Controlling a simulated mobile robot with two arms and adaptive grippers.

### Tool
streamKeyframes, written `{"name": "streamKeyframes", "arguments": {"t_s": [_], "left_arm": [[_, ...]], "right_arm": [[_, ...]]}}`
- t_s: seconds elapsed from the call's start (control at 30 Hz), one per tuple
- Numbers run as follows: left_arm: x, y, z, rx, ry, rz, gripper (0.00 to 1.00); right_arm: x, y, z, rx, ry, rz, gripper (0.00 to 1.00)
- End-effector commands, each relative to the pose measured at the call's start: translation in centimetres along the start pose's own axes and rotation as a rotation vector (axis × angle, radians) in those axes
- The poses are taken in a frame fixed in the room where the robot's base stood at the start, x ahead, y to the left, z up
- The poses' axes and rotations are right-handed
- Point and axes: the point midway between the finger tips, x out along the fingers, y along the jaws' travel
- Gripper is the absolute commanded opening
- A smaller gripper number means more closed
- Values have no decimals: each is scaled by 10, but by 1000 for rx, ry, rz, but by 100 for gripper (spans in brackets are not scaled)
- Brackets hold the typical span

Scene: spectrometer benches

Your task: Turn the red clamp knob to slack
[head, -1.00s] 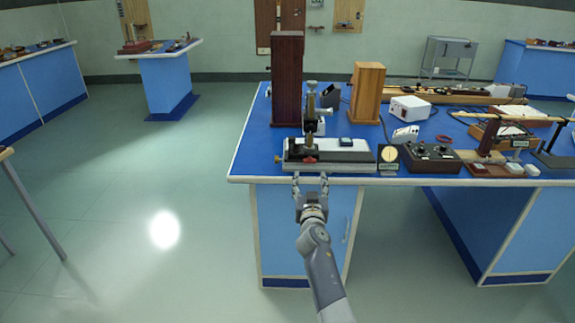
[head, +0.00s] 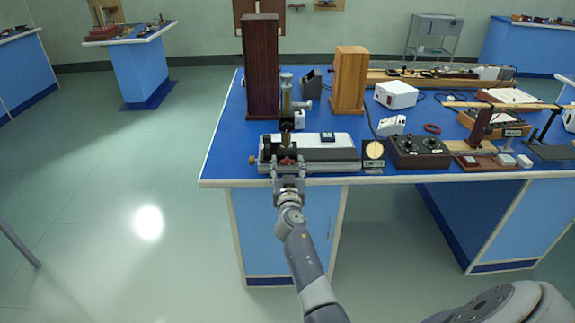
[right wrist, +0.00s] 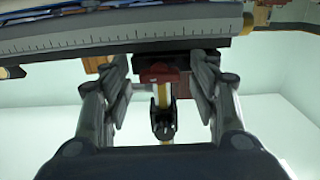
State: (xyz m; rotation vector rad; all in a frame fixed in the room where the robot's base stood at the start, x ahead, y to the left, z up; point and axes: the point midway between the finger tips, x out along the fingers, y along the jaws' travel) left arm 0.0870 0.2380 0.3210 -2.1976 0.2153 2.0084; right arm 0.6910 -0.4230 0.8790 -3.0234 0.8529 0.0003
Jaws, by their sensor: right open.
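The red clamp knob (head: 287,161) sits low on the front of a grey and black instrument bed (head: 336,167) at the near edge of the blue bench. In the right wrist view the knob (right wrist: 160,76) shows under a ruled metal scale (right wrist: 75,42). My right gripper (head: 288,174) is at the front of the bed, right at the knob. In the right wrist view its open fingers (right wrist: 162,82) stand on both sides of the knob, with a gap visible on each side. My left gripper is not in view.
A brass and metal microscope column (head: 286,100) rises behind the knob. A dark wooden box (head: 261,68) stands behind it. The floor to the left is clear.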

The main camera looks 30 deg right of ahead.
Motion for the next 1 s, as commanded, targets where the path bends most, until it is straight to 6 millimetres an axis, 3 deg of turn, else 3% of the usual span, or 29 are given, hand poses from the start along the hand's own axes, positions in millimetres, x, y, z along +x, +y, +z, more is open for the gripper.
{"name": "streamKeyframes", "arguments": {"t_s": [0.07,0.23,0.63,1.0], "left_arm": [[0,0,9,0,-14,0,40],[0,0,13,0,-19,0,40],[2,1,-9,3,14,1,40],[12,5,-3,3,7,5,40]], "right_arm": [[0,0,0,0,0,0,50],[0,0,0,0,0,0,12],[0,0,0,-37,0,0,11],[0,0,1,-282,2,0,11]]}}
